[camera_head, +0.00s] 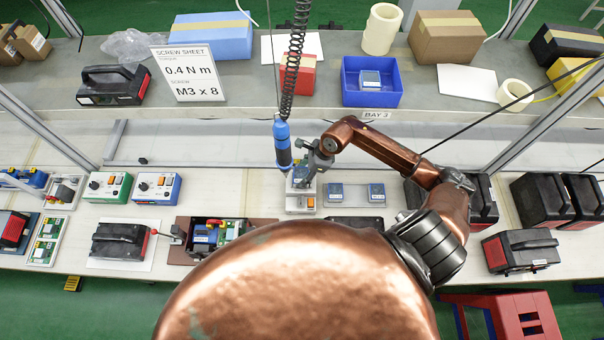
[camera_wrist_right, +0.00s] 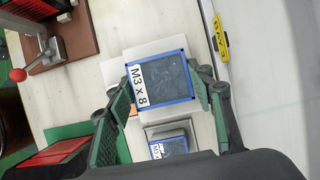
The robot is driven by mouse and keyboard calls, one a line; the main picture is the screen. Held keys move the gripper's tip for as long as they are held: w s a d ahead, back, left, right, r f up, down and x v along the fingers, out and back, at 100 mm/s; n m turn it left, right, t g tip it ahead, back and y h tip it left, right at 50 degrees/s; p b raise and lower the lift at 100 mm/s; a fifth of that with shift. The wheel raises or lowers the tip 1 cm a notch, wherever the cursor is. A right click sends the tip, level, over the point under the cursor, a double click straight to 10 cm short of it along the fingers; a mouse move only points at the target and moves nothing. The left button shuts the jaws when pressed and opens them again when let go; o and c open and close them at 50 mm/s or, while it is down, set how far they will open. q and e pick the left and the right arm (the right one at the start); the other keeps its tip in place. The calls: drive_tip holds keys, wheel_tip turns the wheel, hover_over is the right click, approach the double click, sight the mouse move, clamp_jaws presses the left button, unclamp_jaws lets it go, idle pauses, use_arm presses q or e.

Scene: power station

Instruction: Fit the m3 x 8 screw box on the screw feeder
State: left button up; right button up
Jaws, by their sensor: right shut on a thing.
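My right gripper (camera_head: 303,180) is shut on the m3 x 8 screw box, a dark box with a blue rim. In the right wrist view the box (camera_wrist_right: 163,78) sits between the two green finger pads (camera_wrist_right: 160,105), with its "M3 x 8" label readable. The screw feeder (camera_head: 301,202), pale with an orange button, is under the gripper in the head view. In the wrist view the pale feeder (camera_wrist_right: 115,70) shows behind the box. I cannot tell whether the box touches it. My left gripper is not in view.
A blue screwdriver (camera_head: 283,145) hangs on a coiled cord close left of my right gripper. Two similar boxes (camera_head: 335,193) (camera_head: 376,193) lie on a grey tray right of the feeder. A sign (camera_head: 188,73) reads "M3 x 8". A blue bin (camera_head: 372,97) stands on the shelf.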

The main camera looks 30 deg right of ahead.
drive_tip(key=shift+f, duration=0.25)
drive_tip(key=o, duration=1.3)
drive_tip(key=shift+c, duration=0.2)
drive_tip(key=shift+o, duration=0.4)
drive_tip(key=o, duration=0.3)
drive_tip(key=shift+r, duration=0.1)
drive_tip(key=shift+r+p, duration=1.75)
drive_tip(key=shift+r, duration=1.75)
drive_tip(key=shift+a, duration=0.1)
